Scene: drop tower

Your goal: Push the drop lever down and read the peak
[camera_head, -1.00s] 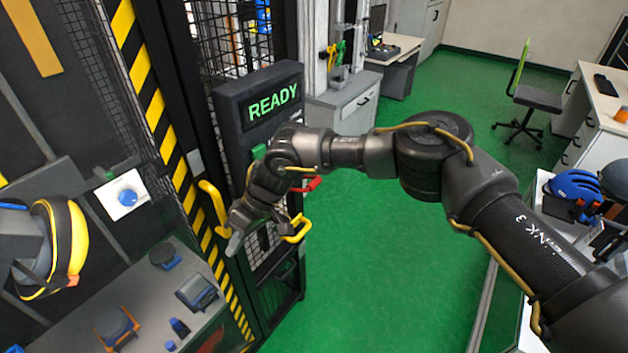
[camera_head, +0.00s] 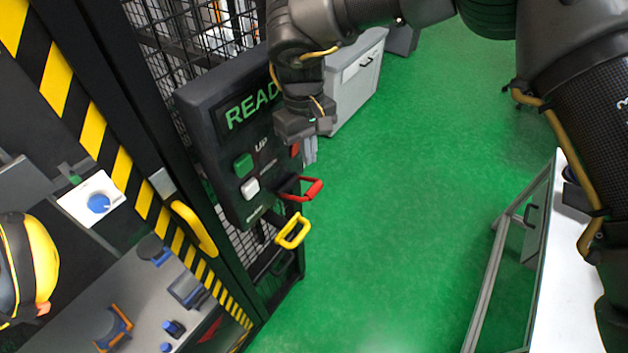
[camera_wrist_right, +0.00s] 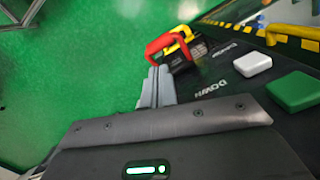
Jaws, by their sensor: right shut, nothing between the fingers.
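The dark control panel (camera_head: 225,120) stands on the cage front; its display shows green letters "READ", the rest hidden behind my right arm. A red lever handle (camera_head: 303,190) sticks out from the panel's lower right. A yellow handle (camera_head: 293,231) is below it. My right gripper (camera_head: 311,152) is shut and empty, fingers pointing down a little above the red handle, with a small gap in the head view. In the right wrist view the fingertips (camera_wrist_right: 157,80) lie close to the red handle (camera_wrist_right: 168,42); I cannot tell whether they touch. My left gripper is not in view.
A green button (camera_head: 243,165) and a white button (camera_head: 250,188) sit on the panel, near labels reading "UP" and, in the wrist view, "DOWN". A yellow door handle (camera_head: 195,228) is at left. A white table (camera_head: 570,270) stands at right. Green floor is clear between.

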